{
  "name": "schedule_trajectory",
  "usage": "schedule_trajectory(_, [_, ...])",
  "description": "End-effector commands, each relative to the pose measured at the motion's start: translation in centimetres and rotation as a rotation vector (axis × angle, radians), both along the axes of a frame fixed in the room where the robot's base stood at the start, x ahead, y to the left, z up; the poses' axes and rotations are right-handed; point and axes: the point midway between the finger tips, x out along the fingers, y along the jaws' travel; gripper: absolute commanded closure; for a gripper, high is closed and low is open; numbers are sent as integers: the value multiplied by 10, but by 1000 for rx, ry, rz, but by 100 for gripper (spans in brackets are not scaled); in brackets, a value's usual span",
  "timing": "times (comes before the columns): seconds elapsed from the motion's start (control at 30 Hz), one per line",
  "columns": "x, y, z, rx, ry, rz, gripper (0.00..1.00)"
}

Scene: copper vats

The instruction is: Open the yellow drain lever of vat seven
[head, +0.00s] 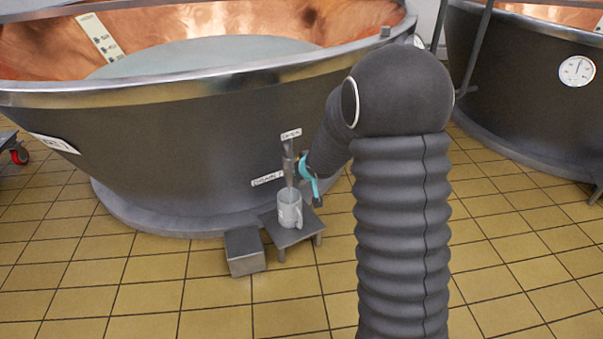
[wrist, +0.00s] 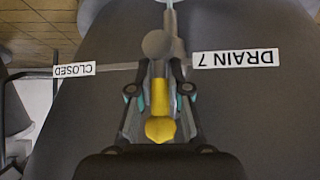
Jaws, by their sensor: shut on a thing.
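Vat seven (head: 170,150) is a large dark vat with a copper inside. Its drain spout (head: 288,165) sticks out low on the front, beside the DRAIN 7 label (wrist: 235,59). The yellow lever (wrist: 160,107) lies between my fingers in the wrist view, pointing away from the CLOSED label (wrist: 74,69), toward the bottom of the picture. My gripper (wrist: 158,92) is shut on it. In the head view my gripper (head: 304,178) is at the spout and the lever is hidden. A small label (head: 291,134), seemingly OPEN, sits above the spout. A pale streak runs from spout to mug.
A whitish mug (head: 289,211) stands under the spout on a low grey stool (head: 307,232). A grey block (head: 245,252) sits on the floor left of it. Another vat (head: 530,110) with a dial stands at the right.

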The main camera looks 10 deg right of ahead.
Motion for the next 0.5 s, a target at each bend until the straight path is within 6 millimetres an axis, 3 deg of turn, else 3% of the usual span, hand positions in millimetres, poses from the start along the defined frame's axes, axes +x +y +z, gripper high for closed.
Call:
schedule_trajectory(0.03, [-1, 1, -4, -2, 6, 3, 79])
schedule_trajectory(0.1, [-1, 1, -3, -1, 6, 2, 61])
schedule_trajectory(0.13, [-1, 0, -3, -1, 5, 2, 58])
schedule_trajectory(0.5, [-2, -1, 2, 0, 1, 0, 58])
